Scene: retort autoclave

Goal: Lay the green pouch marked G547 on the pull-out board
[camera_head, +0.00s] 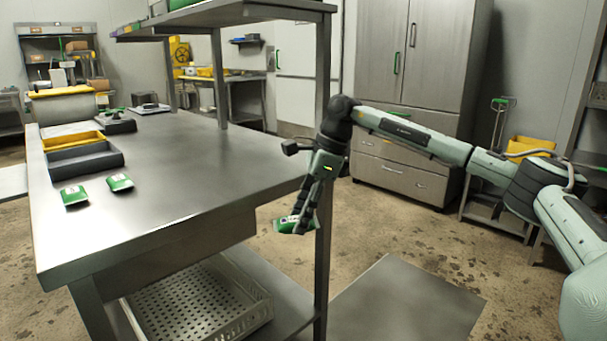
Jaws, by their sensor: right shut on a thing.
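My right gripper (305,212) points down beyond the right edge of the steel table and is shut on a green pouch (291,224). The pouch has a pale label, too small to read, so I cannot tell if it is G547. It hangs clear of the table, tilted, partly covered by the fingers. Two more green pouches, a left one (74,196) and a right one (120,183), lie flat on the table, their marks unreadable. A flat grey panel (405,303) shows low at the right; I cannot tell if it is the pull-out board. My left gripper is out of view.
The steel table (200,170) has a wide bare top. A dark tray (84,160) and a yellow tray (72,141) stand at its left. A table post (322,260) rises close beside the held pouch. A perforated crate (200,305) sits on the lower shelf.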

